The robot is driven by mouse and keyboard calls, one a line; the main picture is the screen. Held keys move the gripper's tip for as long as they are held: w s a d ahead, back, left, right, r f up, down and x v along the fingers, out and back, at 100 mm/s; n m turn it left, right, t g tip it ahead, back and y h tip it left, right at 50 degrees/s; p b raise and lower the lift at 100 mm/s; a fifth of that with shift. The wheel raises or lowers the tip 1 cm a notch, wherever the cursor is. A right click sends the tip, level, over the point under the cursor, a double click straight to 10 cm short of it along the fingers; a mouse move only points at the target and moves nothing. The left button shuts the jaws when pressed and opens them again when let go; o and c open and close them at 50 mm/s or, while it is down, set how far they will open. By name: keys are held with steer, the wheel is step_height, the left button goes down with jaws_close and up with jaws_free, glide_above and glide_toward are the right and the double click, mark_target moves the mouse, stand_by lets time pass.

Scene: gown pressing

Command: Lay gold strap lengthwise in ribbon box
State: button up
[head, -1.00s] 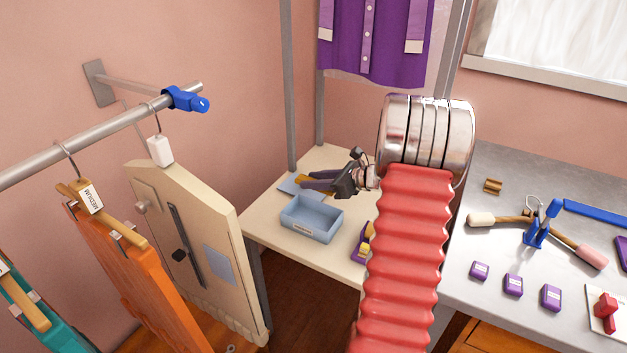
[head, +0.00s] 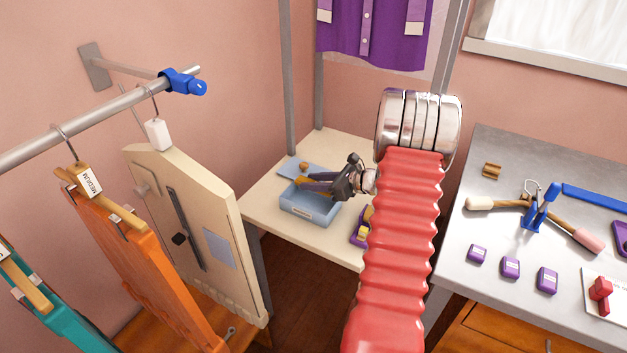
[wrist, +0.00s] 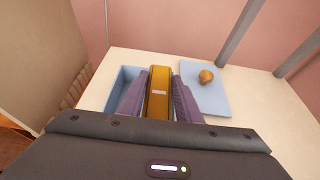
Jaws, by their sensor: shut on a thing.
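I cannot tell whether the strap touches the box.
A purple holder with gold pieces (head: 361,228) stands nearer the table's front edge. Metal posts (head: 289,80) rise behind. A grey worktop (head: 480,225) is on the right.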

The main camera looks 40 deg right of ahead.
steer(key=shift+f, duration=0.45)
stand_by(0.8)
stand_by(0.8)
steer(key=o, duration=1.1)
steer(key=v, duration=1.4)
steer(key=shift+f, duration=0.1)
